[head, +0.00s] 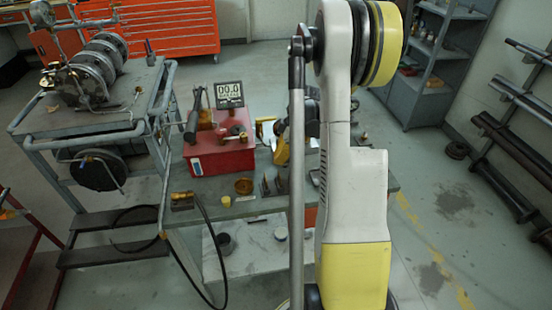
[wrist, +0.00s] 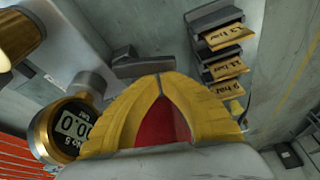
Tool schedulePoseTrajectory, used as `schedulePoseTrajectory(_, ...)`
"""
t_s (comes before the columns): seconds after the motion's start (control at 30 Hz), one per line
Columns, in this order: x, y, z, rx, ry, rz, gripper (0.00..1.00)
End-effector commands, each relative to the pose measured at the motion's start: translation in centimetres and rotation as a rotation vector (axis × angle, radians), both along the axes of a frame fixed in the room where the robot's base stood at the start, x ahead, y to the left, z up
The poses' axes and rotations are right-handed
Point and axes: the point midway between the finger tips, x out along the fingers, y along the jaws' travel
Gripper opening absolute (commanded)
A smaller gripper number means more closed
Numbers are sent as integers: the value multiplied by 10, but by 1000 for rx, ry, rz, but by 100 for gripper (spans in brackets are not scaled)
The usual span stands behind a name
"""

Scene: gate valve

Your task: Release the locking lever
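A red box (head: 219,152) stands on the bench with a digital gauge (head: 229,94) reading 00.0; the gauge also shows in the wrist view (wrist: 72,130). A dark-handled lever (head: 193,122) rises at the box's left side. I cannot tell whether it is the locking lever. In the wrist view, the yellow fingers of my gripper (wrist: 160,80) come together at their tips, with red showing between them lower down. A grey bar (wrist: 142,66) lies just beyond the tips; contact cannot be told. In the head view my arm partly hides the gripper, right of the red box.
Small fittings and a brass-ended hose (head: 183,196) lie on the bench. A trolley (head: 85,125) carrying flanged equipment stands left. Orange drawers (head: 170,30) and a grey shelf (head: 432,65) stand behind. The wrist view shows yellow labels (wrist: 229,70).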

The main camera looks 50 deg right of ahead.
Motion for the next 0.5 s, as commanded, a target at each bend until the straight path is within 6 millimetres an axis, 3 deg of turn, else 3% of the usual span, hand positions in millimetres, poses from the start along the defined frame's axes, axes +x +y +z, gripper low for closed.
schedulePoseTrajectory(0.5,-5,16,0,0,0,0,0)
